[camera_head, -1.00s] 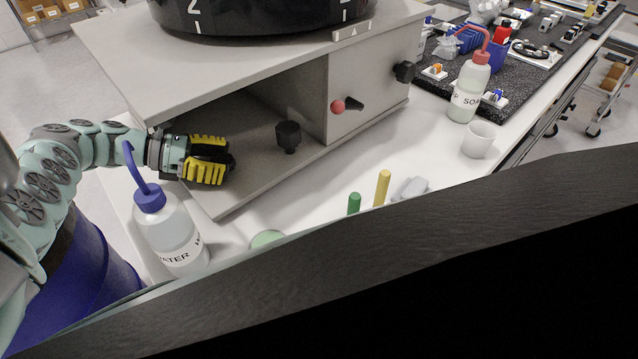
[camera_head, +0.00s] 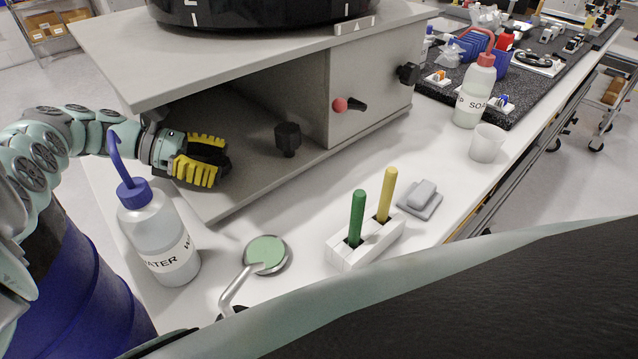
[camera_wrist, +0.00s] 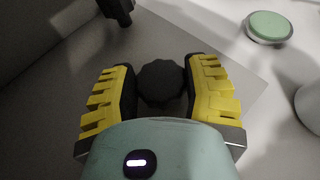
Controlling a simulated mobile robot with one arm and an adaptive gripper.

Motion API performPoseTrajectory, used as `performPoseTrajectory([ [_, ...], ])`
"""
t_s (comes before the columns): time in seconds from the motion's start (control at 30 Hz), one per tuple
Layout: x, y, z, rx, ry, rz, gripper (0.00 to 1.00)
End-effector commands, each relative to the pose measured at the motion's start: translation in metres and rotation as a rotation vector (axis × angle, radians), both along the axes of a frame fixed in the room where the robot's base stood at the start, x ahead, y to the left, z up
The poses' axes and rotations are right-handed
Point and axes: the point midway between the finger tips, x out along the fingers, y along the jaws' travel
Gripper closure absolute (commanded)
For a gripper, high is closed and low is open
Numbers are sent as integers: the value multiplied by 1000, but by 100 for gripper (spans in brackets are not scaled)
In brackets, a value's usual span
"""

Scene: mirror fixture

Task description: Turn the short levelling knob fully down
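My gripper (camera_head: 222,160) reaches in under the overhanging top of the grey fixture, near the left end of its lower plate. In the wrist view its yellow fingers (camera_wrist: 162,70) stand either side of a round black knob (camera_wrist: 162,84). The pads lie very close to its sides; I cannot tell if they press on it. That knob is hidden behind the fingers in the head view. A second, taller black knob (camera_head: 288,138) stands on the lower plate to the right of my gripper, and shows at the top of the wrist view (camera_wrist: 118,8).
A water bottle (camera_head: 160,240) stands close in front of my arm. A green-topped round disc (camera_head: 266,250), a block with green and yellow sticks (camera_head: 345,252) and a grey block (camera_head: 421,194) sit on the white bench. A red-tipped lever (camera_head: 349,104) is on the fixture's front.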

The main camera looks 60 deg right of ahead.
Motion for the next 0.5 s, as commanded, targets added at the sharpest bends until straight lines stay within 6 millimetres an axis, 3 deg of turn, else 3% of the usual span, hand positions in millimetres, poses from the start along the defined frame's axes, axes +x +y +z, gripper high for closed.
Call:
performPoseTrajectory([
  [0.27, -1, 0, 0, 1, 0, -2, 20],
  [0.5, -1, 0, 0, 0, 1, -2, 19],
])
